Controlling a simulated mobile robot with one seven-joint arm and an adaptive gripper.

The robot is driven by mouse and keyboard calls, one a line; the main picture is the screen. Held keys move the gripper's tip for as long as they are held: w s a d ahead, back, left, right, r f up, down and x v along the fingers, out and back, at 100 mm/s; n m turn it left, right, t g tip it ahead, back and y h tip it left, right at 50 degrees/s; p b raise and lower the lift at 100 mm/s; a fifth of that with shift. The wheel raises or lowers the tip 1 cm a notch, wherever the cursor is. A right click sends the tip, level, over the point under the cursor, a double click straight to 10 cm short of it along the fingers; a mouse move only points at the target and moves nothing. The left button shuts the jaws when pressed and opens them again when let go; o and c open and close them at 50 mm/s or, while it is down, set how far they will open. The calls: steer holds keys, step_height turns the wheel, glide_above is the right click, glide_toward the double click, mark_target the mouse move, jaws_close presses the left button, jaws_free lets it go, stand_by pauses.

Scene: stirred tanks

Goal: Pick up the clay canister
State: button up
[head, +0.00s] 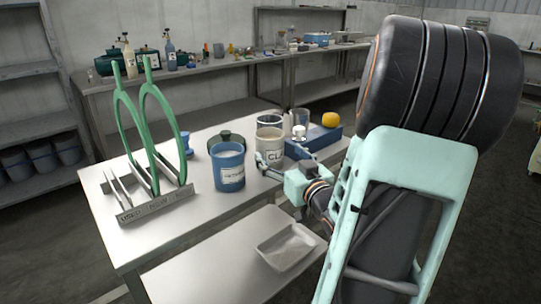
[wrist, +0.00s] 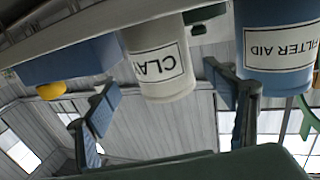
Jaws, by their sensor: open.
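The clay canister (head: 271,142) is pale with a white label reading "CL…", partly hidden by my gripper. It stands on the light table, between a blue canister and a blue box. In the wrist view, which looks upside down, the clay canister (wrist: 160,62) shows its "CLAY" label between my two fingers. My gripper (head: 272,164) is open and close in front of the canister. In the wrist view my gripper (wrist: 165,90) has a finger to either side of the canister, with visible gaps. I cannot tell how far the fingertips reach along its sides.
A blue canister labelled "FILTER AID" (wrist: 277,40) stands close beside one finger; it also shows in the head view (head: 228,168). A blue box (head: 318,140) and a yellow item (head: 331,119) are on the other side. A green-ringed rack (head: 155,203) stands left. A tray (head: 287,252) lies lower.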

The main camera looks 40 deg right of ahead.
steer(key=shift+b+x, duration=0.8)
steer(key=shift+x, duration=2.4)
steer(key=shift+a, duration=0.15)
steer(key=shift+c, duration=0.4)
steer(key=shift+r, duration=0.1)
steer(key=c, duration=1.6)
